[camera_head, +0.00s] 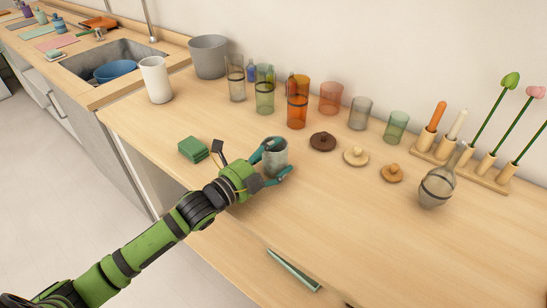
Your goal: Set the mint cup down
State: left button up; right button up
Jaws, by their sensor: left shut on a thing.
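A small grey-green cup (275,154), which I take to be the mint cup, stands upright between the teal fingers of my left gripper (279,162). The left gripper is shut around its sides, and the fingers cover part of its wall. The cup is over the front middle part of the wooden counter (330,205). I cannot tell whether its base touches the wood. My right gripper is not in view.
Dark, cream and orange-brown lids (322,141) lie right of the cup. Tall and short coloured glasses (297,103) stand behind. A green block (193,149) lies left. A clear bulb-shaped vessel (437,186) stands by a wooden rack (485,178). The counter's front right is bare.

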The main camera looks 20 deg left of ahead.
pick_arm(q)
jog(key=shift+f, duration=0.15)
jog(key=shift+f, duration=0.2)
jog(key=o, duration=1.3)
jog(key=shift+r, duration=0.25)
jog(key=b+v, duration=0.1)
jog(key=v, duration=0.9)
jog(key=shift+s+f, duration=0.15)
jog(key=shift+s, duration=0.05)
jog(key=shift+v, duration=0.8)
